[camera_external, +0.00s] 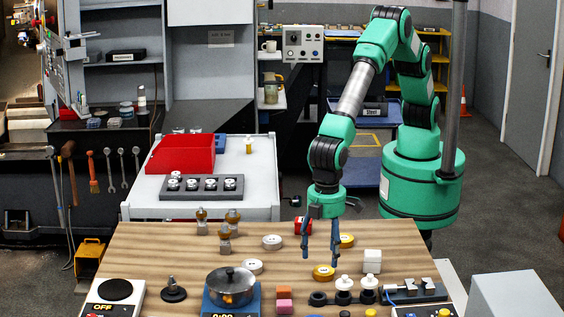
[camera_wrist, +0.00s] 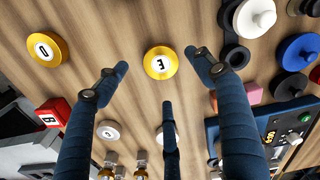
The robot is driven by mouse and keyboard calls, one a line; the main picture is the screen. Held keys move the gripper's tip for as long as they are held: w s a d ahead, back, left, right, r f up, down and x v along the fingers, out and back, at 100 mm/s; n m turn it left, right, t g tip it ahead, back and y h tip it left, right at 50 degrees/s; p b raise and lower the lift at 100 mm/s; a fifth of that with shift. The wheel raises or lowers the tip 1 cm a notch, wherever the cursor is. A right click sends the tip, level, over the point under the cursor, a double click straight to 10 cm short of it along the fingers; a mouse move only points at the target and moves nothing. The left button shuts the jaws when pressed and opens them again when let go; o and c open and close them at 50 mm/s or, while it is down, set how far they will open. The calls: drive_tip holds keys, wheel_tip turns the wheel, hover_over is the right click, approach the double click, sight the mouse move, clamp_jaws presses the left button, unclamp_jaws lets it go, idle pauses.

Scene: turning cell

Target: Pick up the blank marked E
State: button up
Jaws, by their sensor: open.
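The blank marked E (camera_wrist: 161,62) is a round gold disc with a white lettered face, lying flat on the wooden table. In the external view it appears as the nearer gold disc (camera_external: 324,272), though its letter is too small to read there. My gripper (camera_external: 320,257) points down over the table close to this disc, with its blue fingers spread and nothing between them. In the wrist view my gripper (camera_wrist: 158,80) has the E blank just beyond its fingertips, near the gap between them. A similar gold blank marked D (camera_wrist: 47,49) lies to the left.
A red block (camera_external: 303,225) and white discs (camera_external: 272,242) lie nearby. Black rings with white knobs (camera_external: 343,284) stand close to the right of the E blank. A pot (camera_external: 231,287) on a blue unit is at the front. Bare wood surrounds the E blank's left side.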

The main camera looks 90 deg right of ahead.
sight(323, 271)
idle(0.3)
drive_tip(key=shift+a+f+b, duration=0.1)
drive_tip(key=shift+f+b, duration=0.45)
drive_tip(key=shift+f, duration=2.1)
drive_tip(key=shift+r, duration=0.1)
clamp_jaws()
